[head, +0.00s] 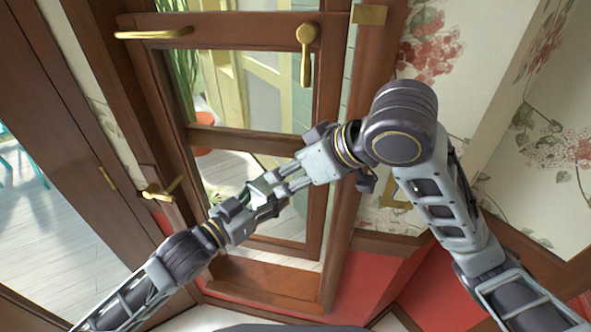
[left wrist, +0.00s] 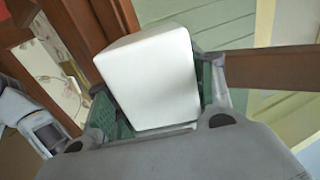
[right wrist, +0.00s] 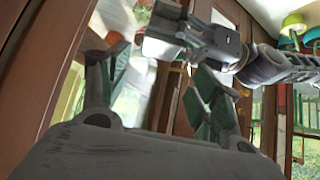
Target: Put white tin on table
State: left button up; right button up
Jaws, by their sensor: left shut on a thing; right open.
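A white tin (left wrist: 150,75) with rounded edges sits between the green-padded fingers of my left gripper (left wrist: 155,105), which is shut on it. In the head view my left gripper (head: 265,198) is low in the centre, and the tin is mostly hidden among the fingers. My right gripper (head: 282,182) is open and close beside it. In the right wrist view my right gripper (right wrist: 155,85) has its fingers apart, with the left gripper (right wrist: 185,42) just beyond them. I cannot tell whether the two grippers touch. No table is clearly in view.
A brown wood-framed glass door (head: 230,132) with brass handles (head: 307,50) stands close in front of both arms. Floral wallpaper (head: 440,50) covers the wall at right. A pale plank floor (head: 50,235) shows through the opening at left.

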aim_at(268, 184)
jog(key=shift+x, duration=5.9)
jog(key=shift+c, duration=0.5)
jog(key=c, duration=0.7)
pick_arm(q)
jog(key=o, duration=1.2)
pick_arm(e)
jog(key=shift+c, duration=0.7)
pick_arm(q)
jog(key=shift+o, duration=0.2)
jog(key=shift+f, duration=0.1)
